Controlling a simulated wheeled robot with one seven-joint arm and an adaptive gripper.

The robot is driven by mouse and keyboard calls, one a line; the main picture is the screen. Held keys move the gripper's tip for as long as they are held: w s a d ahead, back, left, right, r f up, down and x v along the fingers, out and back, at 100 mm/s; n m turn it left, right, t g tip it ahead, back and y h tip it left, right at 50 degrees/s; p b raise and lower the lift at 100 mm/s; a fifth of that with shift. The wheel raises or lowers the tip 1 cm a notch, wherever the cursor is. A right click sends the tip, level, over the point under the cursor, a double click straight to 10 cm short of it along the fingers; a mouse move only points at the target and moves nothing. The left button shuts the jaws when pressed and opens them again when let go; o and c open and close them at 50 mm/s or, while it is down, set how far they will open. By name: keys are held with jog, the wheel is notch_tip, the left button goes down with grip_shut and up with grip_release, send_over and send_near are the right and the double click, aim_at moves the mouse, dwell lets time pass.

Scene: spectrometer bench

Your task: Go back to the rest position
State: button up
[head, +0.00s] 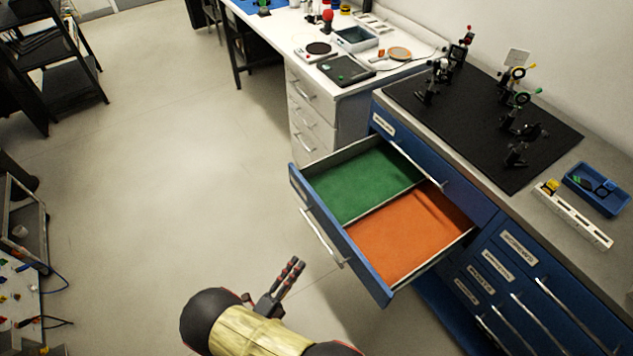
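My gripper (291,269) is at the bottom centre of the head view, at the end of my arm. It is over the floor, in front of and left of an open drawer, and apart from it. Its two dark fingers with red marks lie close side by side, with only a thin gap visible between them. I see nothing held in it. Whether it is fully shut is too small to tell. The open drawer (343,248) is blue-fronted, with a green compartment (365,182) and an orange compartment (410,235), both empty.
The drawer juts out from the blue cabinet, whose top holds a black breadboard (440,110) with several optic mounts, a blue tray (596,190) and a white rack (572,215). A white desk (290,30) stands behind. Floor (170,170) to the left is clear; a black shelf (60,75) stands far left.

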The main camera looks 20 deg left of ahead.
jog(key=s+d+m+g+h, duration=0.2)
jog(key=d+m+g+h, duration=0.15)
jog(key=d+m, duration=0.35)
jog(key=s+d+m+g+h, duration=0.25)
jog(key=d+m+g, duration=0.25)
jog(key=m, duration=0.4)
jog(key=s+d+r+m+g+y, duration=0.1)
jog(key=d+r+m+g+y, duration=0.25)
jog(key=r+m, duration=0.5)
jog(key=d+r+m+g+y, duration=0.3)
jog(key=r+m+g, duration=0.1)
jog(key=r+m, duration=0.45)
jog(key=s+d+r+m+g+y, duration=0.1)
jog(key=d+r+m+g+y, duration=0.3)
jog(key=r+m, duration=0.5)
jog(key=d+r+m+t+y, duration=0.1)
jog(key=d+r+m+t, duration=0.5)
jog(key=d+r, duration=0.9)
jog(key=r+m, duration=0.1)
jog(key=m, duration=0.2)
jog(key=shift+r+t+y, duration=0.25)
jog(key=shift+t+y, duration=0.05)
jog(key=shift+y, duration=0.05)
